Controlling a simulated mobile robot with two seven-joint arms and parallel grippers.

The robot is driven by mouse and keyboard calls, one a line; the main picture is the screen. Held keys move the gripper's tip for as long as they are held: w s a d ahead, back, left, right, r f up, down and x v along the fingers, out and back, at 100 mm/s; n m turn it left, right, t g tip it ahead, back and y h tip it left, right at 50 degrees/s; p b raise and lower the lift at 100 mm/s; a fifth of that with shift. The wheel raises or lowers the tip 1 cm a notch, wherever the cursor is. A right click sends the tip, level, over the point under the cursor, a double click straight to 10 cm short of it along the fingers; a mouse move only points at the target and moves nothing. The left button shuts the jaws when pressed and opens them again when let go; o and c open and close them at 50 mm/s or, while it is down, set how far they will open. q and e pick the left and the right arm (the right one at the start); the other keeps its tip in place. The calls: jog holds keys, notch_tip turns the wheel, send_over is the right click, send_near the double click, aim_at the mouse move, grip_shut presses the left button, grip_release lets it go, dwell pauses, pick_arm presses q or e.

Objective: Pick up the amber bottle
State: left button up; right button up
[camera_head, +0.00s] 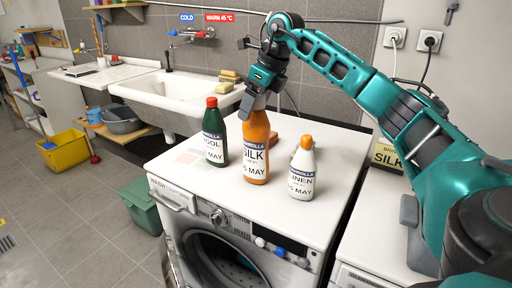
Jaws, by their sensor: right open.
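The amber bottle (257,146) stands upright on the white washing machine top (330,172). Its label reads SILK and MAY. My right gripper (256,104) is open, pointing down at the bottle's top from above; it hides the cap. I cannot tell whether its fingers are on both sides of the neck. A green bottle with a red cap (214,135) stands to the left of the amber one. A white bottle with an orange cap (302,170) stands to the right. My left gripper is not in view.
An orange-brown item (273,138) lies partly hidden behind the amber bottle. A white sink (175,98) with sponges (229,76) on its edge is behind left. A box labelled SILK (387,154) stands at the right. A yellow bucket (65,151) and a green bin (142,203) stand on the floor.

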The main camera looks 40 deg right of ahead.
jog(key=shift+w+f, duration=0.1)
jog(key=shift+f, duration=0.2)
jog(key=shift+c, duration=0.2)
jog(key=c, duration=1.4)
grip_shut()
jog(key=shift+r, duration=0.2)
